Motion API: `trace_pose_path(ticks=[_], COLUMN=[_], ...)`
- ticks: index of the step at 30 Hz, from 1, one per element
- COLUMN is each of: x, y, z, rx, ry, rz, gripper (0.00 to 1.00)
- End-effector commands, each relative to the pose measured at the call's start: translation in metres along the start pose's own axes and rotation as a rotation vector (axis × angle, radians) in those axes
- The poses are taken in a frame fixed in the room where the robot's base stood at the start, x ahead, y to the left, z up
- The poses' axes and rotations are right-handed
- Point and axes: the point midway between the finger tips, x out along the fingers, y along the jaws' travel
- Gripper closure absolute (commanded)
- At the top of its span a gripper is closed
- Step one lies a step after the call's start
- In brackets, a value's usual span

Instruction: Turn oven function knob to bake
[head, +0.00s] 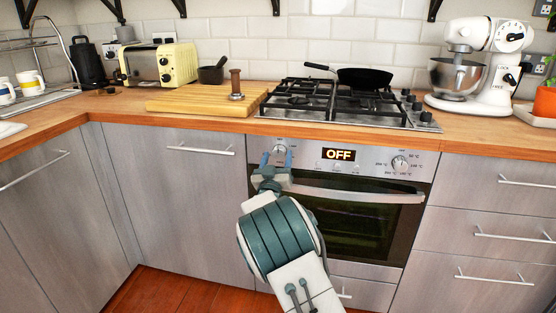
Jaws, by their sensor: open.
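The oven (330,215) is built in under the counter, with a steel control panel and a dark glass door. Its left knob (281,149) sits at the top left of the panel, and its right knob (399,163) at the panel's right. A display (338,154) between them reads OFF. My gripper (277,157) is open in front of the left knob, with its two blue fingers at either side of it. I cannot tell whether the fingers touch the knob. The knob's markings are too small to read.
The oven door's bar handle (350,194) runs just below and right of my gripper. Above, the counter carries a gas hob (330,107) with a black pan (364,78), a cutting board (200,101) and a yellow toaster (160,66). A stand mixer (482,65) stands at the right.

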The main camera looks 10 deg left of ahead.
Motion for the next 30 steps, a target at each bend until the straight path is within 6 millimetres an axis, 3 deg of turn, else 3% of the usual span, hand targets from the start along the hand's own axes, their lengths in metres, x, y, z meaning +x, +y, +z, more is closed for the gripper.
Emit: trace_pose_path(ticks=[11, 12, 17, 30], x=[0.0067, 0.0066, 0.0065, 0.0055], y=[0.0005, 0.0005, 0.0006, -0.0004], z=[0.0003, 0.0003, 0.0003, 0.0027], rx=[-0.001, -0.001, -0.001, 0.067], ry=[0.000, 0.000, 0.000, -0.003], rz=[0.000, 0.000, 0.000, 0.029], gripper=[0.41, 0.43, 0.85, 0.85])
